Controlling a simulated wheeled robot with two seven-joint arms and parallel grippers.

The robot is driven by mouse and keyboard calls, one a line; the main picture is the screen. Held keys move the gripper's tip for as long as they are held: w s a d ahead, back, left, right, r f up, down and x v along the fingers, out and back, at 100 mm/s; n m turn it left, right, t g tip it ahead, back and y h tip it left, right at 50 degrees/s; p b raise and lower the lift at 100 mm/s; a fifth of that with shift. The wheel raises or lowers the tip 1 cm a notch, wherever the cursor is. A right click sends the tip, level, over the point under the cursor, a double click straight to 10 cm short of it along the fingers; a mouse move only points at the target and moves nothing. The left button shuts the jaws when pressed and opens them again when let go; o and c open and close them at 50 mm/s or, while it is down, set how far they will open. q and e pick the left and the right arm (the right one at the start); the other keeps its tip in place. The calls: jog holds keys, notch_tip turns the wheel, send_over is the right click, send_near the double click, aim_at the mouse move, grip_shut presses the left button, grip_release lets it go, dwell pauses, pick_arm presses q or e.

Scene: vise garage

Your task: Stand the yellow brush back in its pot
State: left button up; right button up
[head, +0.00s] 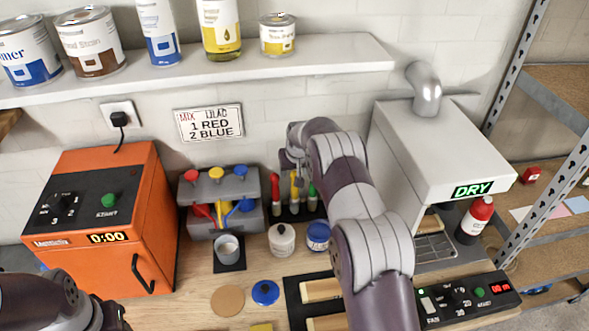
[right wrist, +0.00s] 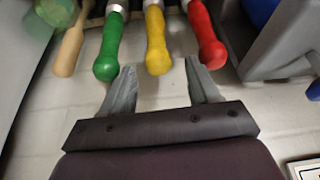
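The yellow brush (head: 294,187) stands handle-up between a red brush (head: 275,188) and a green brush (head: 311,196), above a dark holder at the back of the bench. In the right wrist view the yellow handle (right wrist: 156,40) lies between the green handle (right wrist: 108,50) and the red handle (right wrist: 204,35). My right gripper (right wrist: 160,65) is open; the yellow handle's end is between its fingertips, with a gap on both sides. Brush tips are hidden. I cannot tell which pot belongs to the yellow brush. Only part of my left arm shows, lower left; its fingers are out of view.
A white pot (head: 282,241), a blue pot (head: 318,234) and a grey cup (head: 228,248) stand in front of the brushes. An orange machine (head: 96,220) is left, a grey dryer hood (head: 440,150) right. A shelf (head: 200,79) with cans hangs above.

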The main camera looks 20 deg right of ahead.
jog(key=shift+r, duration=0.1)
jog(key=b+v, duration=0.5)
jog(key=v, duration=0.7)
jog(key=shift+r, duration=0.25)
jog(key=shift+s+a+f, duration=0.1)
jog(key=shift+s, duration=0.05)
dwell(0.3)
